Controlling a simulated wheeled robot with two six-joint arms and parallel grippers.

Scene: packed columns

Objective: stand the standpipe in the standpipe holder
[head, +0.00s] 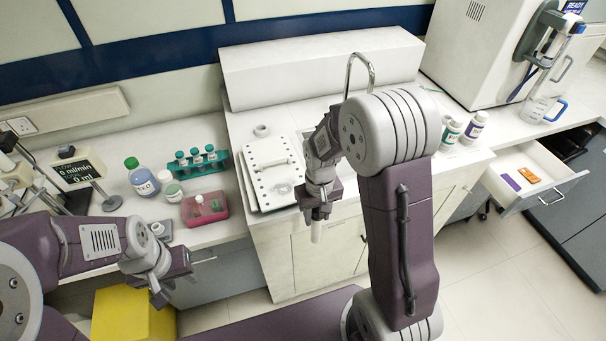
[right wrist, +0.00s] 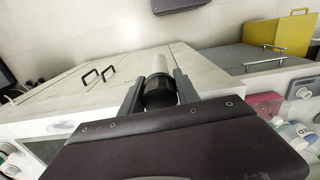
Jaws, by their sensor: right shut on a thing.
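My right gripper (head: 317,212) is shut on the standpipe, a pale tube (head: 316,232) that hangs below the fingers, in front of the bench edge. In the right wrist view the standpipe (right wrist: 158,88) shows a dark collar between the two fingers (right wrist: 158,93) and a pale tube beyond it. A small white ring-shaped piece (head: 262,130) stands on the bench behind the white perforated board; it may be the standpipe holder, but I cannot tell for sure. My left gripper (head: 170,287) is at the lower left, in front of the bench, with its finger gap unclear.
The white perforated board (head: 257,187) lies on the bench left of the curved tap (head: 358,70). A teal vial rack (head: 198,162), bottles (head: 143,180) and a pink tray (head: 205,210) stand further left. A drawer (head: 530,178) is open at right. A yellow bin (head: 130,315) stands below.

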